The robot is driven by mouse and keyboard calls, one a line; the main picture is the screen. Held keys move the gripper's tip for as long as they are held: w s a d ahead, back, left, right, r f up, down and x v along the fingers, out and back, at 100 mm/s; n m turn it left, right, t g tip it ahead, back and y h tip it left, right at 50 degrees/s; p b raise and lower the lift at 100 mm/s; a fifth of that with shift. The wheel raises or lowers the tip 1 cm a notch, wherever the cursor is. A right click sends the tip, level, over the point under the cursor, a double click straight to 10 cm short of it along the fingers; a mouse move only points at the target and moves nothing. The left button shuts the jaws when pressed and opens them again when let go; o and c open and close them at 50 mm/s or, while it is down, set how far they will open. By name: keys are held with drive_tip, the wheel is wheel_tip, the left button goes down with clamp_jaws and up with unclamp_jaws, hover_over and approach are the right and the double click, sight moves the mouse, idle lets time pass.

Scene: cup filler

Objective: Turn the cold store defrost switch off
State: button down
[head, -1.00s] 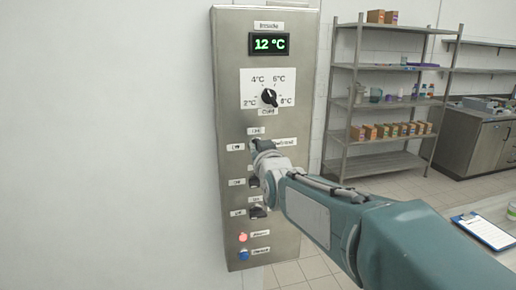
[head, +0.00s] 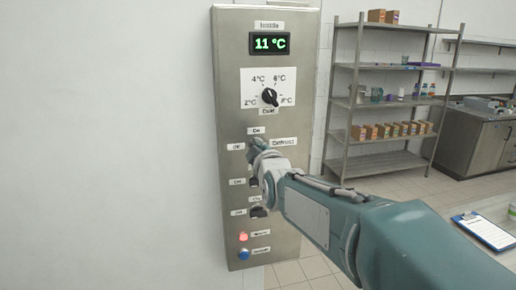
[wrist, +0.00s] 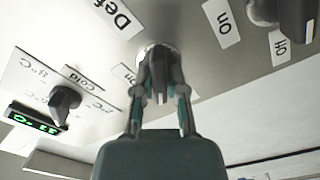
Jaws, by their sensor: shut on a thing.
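The defrost switch is a dark knob on a round metal collar (wrist: 160,50), on the steel control panel (head: 229,100). Its "Defrost" label (head: 284,141) is to its right, the "On" label (head: 256,130) above it and the "Off" label (head: 236,146) to its left. My gripper (head: 256,145) is at this switch and hides most of it in the head view. In the wrist view my gripper (wrist: 160,88) is shut on the knob, with a finger on either side.
The temperature dial (head: 270,97) and the green display (head: 269,43), reading 11 °C, are above. Two more dark switches, a red light (head: 243,237) and a blue button (head: 243,254) are below. Shelves (head: 390,68) stand back right, and a clipboard (head: 486,232) lies at right.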

drive_tip(key=n, duration=0.4)
drive_tip(key=shift+a+f, duration=0.1)
drive_tip(key=shift+f, duration=0.15)
drive_tip(key=shift+f+n, duration=0.1)
drive_tip(key=shift+n, duration=1.2)
drive_tip(key=shift+f, duration=0.1)
drive_tip(key=c, duration=0.7)
unclamp_jaws()
drive_tip(key=shift+a, duration=0.1)
drive_tip(key=shift+s, duration=0.1)
drive_tip(key=shift+s+r, duration=0.1)
drive_tip(key=shift+r, duration=0.1)
drive_tip(key=v, duration=1.1)
drive_tip(key=shift+s, duration=0.3)
